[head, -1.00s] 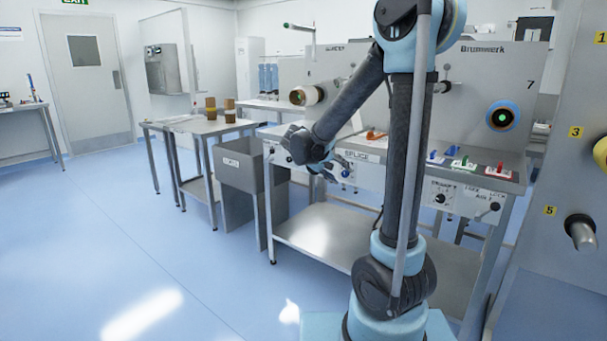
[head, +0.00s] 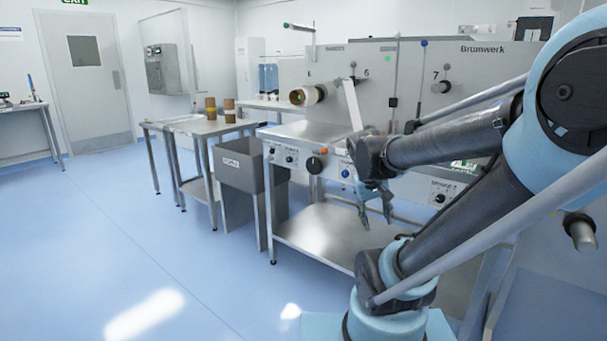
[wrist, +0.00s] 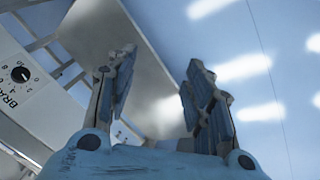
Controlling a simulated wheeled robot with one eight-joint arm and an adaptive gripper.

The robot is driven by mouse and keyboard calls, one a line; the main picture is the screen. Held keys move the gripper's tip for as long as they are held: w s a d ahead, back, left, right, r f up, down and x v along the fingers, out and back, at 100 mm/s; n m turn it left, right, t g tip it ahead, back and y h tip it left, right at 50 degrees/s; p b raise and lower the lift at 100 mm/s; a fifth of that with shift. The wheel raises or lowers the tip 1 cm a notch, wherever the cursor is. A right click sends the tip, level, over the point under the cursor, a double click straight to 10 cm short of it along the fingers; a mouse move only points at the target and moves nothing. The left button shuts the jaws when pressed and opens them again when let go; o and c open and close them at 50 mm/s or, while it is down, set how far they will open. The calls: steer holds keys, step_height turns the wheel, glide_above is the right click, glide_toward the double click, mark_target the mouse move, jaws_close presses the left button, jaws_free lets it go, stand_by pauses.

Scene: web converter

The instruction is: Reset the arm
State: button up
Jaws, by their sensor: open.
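My arm is blue and dark grey and folds across the right side of the head view. My gripper (head: 376,217) hangs in front of the machine's lower front, with its fingers pointing down. The fingers stand apart with nothing between them. In the wrist view my gripper (wrist: 160,85) also shows two separate fingers and an empty gap, with blurred shelf and floor beyond. Part of the machine's front panel and worktop is hidden behind my arm.
The steel machine (head: 315,130) has a brown roll (head: 306,95) on a spindle and a lower shelf (head: 325,235). A knob (wrist: 20,74) shows in the wrist view. A grey bin (head: 240,175) and side table (head: 205,124) stand left. The blue floor (head: 110,240) at left is clear.

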steer(key=s+a+f+y, duration=0.2)
steer(key=s+f, duration=0.3)
steer(key=s, duration=0.4)
steer(key=shift+a+m+y, duration=0.35)
steer(key=shift+m+y, duration=0.05)
steer(key=shift+y, duration=0.1)
steer(key=shift+f, duration=0.1)
steer(key=shift+w+f, duration=0.2)
steer(key=shift+w, duration=0.2)
